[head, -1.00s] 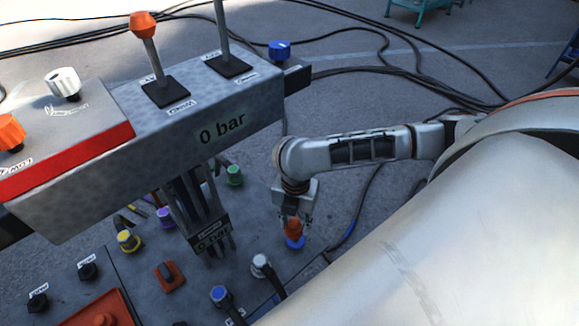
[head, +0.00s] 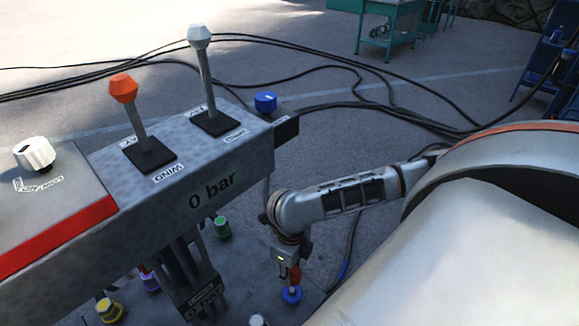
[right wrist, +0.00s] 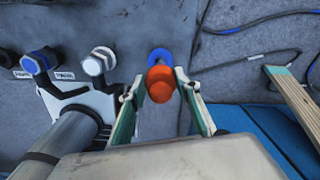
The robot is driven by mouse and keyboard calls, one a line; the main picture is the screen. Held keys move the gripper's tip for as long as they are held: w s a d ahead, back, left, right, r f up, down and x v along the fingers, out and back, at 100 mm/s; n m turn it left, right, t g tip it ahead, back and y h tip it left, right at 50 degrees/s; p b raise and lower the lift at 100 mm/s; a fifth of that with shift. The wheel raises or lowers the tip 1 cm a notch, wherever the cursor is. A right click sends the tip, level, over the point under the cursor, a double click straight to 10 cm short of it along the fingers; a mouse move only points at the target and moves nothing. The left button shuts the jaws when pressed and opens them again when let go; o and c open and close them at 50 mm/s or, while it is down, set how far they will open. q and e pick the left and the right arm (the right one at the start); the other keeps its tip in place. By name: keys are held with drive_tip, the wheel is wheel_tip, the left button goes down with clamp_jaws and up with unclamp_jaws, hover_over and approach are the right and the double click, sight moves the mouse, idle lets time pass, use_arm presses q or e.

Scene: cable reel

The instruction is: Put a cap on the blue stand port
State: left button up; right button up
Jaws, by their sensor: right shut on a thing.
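The blue stand port (head: 291,294) shows as a blue ring on the grey panel, at the lower middle of the head view. It also shows in the right wrist view (right wrist: 158,54). My left gripper is not in view.
The grey console (head: 205,185) with levers and a "0 bar" label stands left of my right arm. Green (head: 222,228) and yellow (head: 109,309) capped ports sit on the panel.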

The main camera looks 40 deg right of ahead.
sight(291, 288)
drive_tip(key=shift+s+f, duration=0.1)
drive_tip(key=shift+f, duration=0.5)
wheel_tip(291, 288, down, 6)
drive_tip(key=b, duration=0.4)
drive_tip(key=shift+f+b, duration=0.15)
drive_tip(key=shift+b, duration=0.15)
drive_tip(key=shift+f, duration=0.4)
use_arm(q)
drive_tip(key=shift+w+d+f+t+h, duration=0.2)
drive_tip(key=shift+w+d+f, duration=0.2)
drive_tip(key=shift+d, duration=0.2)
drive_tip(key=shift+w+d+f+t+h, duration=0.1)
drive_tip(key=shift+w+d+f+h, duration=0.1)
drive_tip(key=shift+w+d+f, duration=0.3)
use_arm(e)
drive_tip(key=shift+f, duration=0.1)
use_arm(q)
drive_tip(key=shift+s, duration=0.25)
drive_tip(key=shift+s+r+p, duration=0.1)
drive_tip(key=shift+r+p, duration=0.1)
drive_tip(key=shift+p, duration=0.1)
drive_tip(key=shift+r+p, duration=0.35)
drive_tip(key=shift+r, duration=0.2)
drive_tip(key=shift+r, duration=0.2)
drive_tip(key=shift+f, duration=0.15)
use_arm(e)
drive_tip(key=shift+f, duration=0.3)
